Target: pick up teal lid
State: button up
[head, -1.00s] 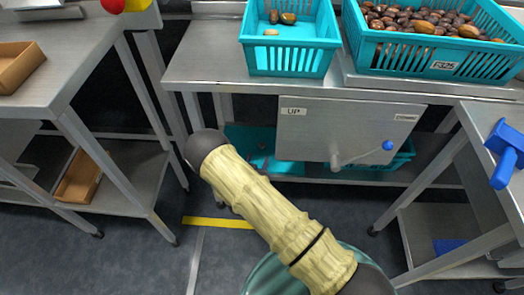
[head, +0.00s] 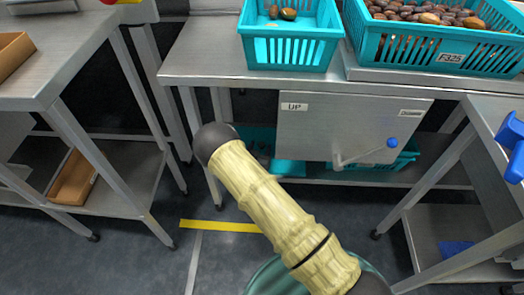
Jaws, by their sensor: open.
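I cannot make out the teal lid for certain. A flat teal piece (head: 288,168) shows on the lower shelf of the middle table, partly hidden behind the steel door panel and my arm; I cannot tell whether it is a lid or part of a crate. My arm, in a tan ribbed sleeve with a dark rounded joint, crosses the lower middle of the head view. My gripper is not in this view.
A teal crate (head: 290,53) with a few dates and a fuller teal crate (head: 452,57) stand on the middle table (head: 205,60). A door panel (head: 350,130) hangs below. Side tables flank the floor, marked with a yellow stripe (head: 220,225).

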jog(key=shift+d, duration=0.1)
dwell(0.3)
grip_shut()
jog(key=shift+w, duration=0.1)
jog(key=shift+r, duration=0.1)
jog(key=shift+r+p, duration=0.45)
jog(key=shift+r, duration=0.05)
jog(key=r+p, duration=0.2)
jog(key=r, duration=0.1)
jog(key=shift+s, duration=0.3)
jog(key=s+d+p, duration=0.4)
jog(key=s+p, duration=0.1)
jog(key=s, duration=1.2)
jog(key=shift+f, duration=0.3)
jog(key=shift+p, duration=0.3)
